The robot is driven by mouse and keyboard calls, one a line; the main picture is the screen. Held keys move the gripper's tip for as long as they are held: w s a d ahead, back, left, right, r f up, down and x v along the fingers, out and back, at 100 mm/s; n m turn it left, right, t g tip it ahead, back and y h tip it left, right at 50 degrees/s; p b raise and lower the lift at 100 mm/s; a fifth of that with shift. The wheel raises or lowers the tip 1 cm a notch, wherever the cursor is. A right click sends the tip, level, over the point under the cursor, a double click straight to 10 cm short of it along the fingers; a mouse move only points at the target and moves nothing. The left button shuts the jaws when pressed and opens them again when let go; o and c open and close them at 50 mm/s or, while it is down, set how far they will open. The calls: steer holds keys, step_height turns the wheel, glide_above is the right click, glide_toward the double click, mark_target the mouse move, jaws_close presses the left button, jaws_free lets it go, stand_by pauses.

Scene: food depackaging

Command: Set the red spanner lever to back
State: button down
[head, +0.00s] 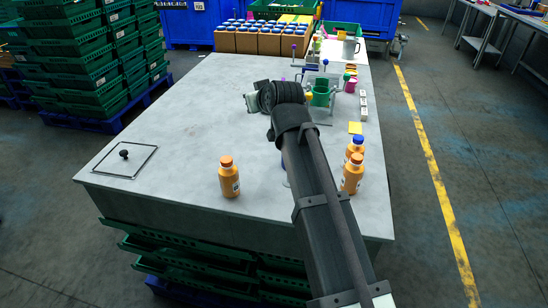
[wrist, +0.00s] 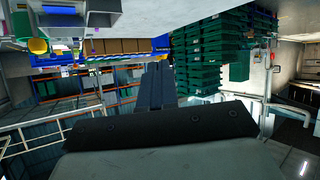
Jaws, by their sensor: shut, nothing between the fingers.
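I cannot pick out a red spanner lever with certainty in either view. A small metal fixture with a green cup (head: 321,95) stands on the table beyond my arm, partly covered by it. It has a purple-topped upright and a yellow knob (head: 309,97). My gripper (head: 257,99) is left of this fixture, apart from it, with its fingers hard to make out in the head view. In the wrist view my gripper (wrist: 160,83) shows its dark fingers together, with nothing between them. Part of a grey fixture and a yellow knob (wrist: 38,46) show at the upper left there.
An orange bottle (head: 229,179) stands at the table's front, and two more orange bottles (head: 352,175) stand right of my arm. A wire frame with a black knob (head: 124,154) lies at the left. Cardboard boxes (head: 262,43) line the back. The left middle of the table (head: 185,125) is clear.

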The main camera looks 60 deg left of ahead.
steer(key=s+d+f+m+t+h, duration=0.1)
steer(key=s+d+f+h, duration=0.1)
steer(key=s+d+h, duration=0.5)
steer(key=s+d+r+m+t+h, duration=0.3)
steer(key=s+d+m+t+h, duration=0.15)
steer(key=s+d, duration=0.45)
steer(key=w+d+f, duration=0.1)
steer(key=w+f, duration=0.5)
steer(key=w, duration=0.4)
steer(key=shift+w+d+f+m+y, duration=0.25)
steer(key=shift+f+m+y, duration=0.1)
steer(key=shift+f, duration=0.05)
